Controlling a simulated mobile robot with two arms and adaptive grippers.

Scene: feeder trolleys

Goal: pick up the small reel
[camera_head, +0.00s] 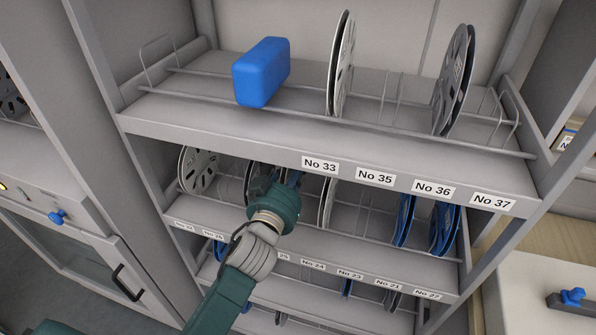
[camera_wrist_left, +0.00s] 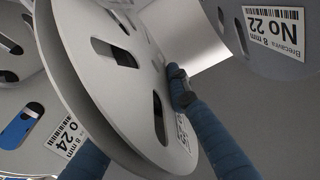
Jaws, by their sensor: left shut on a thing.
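My left gripper (camera_head: 292,180) reaches into the middle shelf of the trolley in the head view. In the wrist view, its two blue fingers (camera_wrist_left: 135,120) are shut on a thin grey reel (camera_wrist_left: 95,75) with slotted openings, one finger on each side. The reel stands on edge and tilts in that view. In the head view the gripper and wrist hide most of this reel, so its size against the others is hard to judge. My right gripper is in neither view.
Other reels stand close by: a grey reel (camera_head: 198,172) to the left, a pale reel (camera_head: 327,203) to the right and blue reels (camera_head: 404,219) farther right. The upper shelf edge (camera_head: 270,148) overhangs. A blue box (camera_head: 261,72) stands on top.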

